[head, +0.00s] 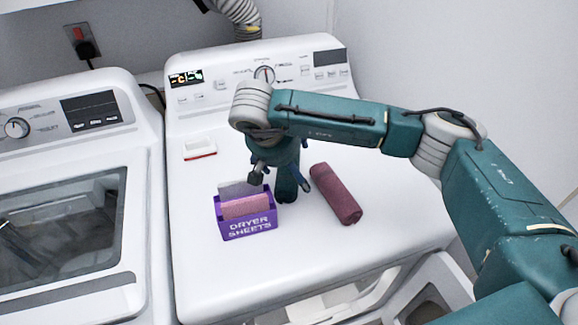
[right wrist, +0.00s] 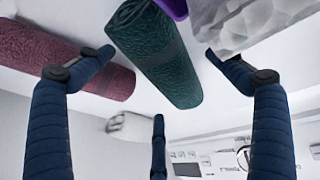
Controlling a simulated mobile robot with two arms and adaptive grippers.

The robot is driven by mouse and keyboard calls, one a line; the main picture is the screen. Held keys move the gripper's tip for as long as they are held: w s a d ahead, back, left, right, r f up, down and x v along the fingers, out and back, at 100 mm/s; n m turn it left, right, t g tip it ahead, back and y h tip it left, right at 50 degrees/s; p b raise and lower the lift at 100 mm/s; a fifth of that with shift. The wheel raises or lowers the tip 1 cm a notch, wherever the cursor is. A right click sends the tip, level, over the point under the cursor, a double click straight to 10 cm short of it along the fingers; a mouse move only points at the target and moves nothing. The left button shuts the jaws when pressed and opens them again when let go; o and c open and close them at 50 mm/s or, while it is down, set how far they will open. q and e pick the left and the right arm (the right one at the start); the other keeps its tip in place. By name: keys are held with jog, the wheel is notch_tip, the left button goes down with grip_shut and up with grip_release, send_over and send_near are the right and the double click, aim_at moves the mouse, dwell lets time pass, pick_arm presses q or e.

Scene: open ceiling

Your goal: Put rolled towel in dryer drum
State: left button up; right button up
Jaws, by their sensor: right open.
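A maroon rolled towel (head: 336,193) lies on the white dryer top (head: 330,250). A dark green rolled towel (right wrist: 160,60) shows between the open fingers of my right gripper in the right wrist view; in the head view it is partly hidden by the gripper. My right gripper (head: 283,178) points down over the green towel, between the maroon towel and a purple dryer sheets box (head: 247,226). The maroon towel also shows beside a finger in the wrist view (right wrist: 50,55). I cannot tell whether the fingers touch the green towel. The drum interior is hidden. My left gripper is out of view.
The dryer's open door (head: 436,285) shows below the front edge at lower right. A small white, red-edged item (head: 200,149) lies behind the box. A washer (head: 70,200) stands at left. The dryer top's front area is clear.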

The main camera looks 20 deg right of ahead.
jog(key=shift+w+d+f, duration=0.15)
jog(key=shift+f, duration=0.25)
jog(key=c, duration=1.3)
jog(key=shift+r, duration=0.1)
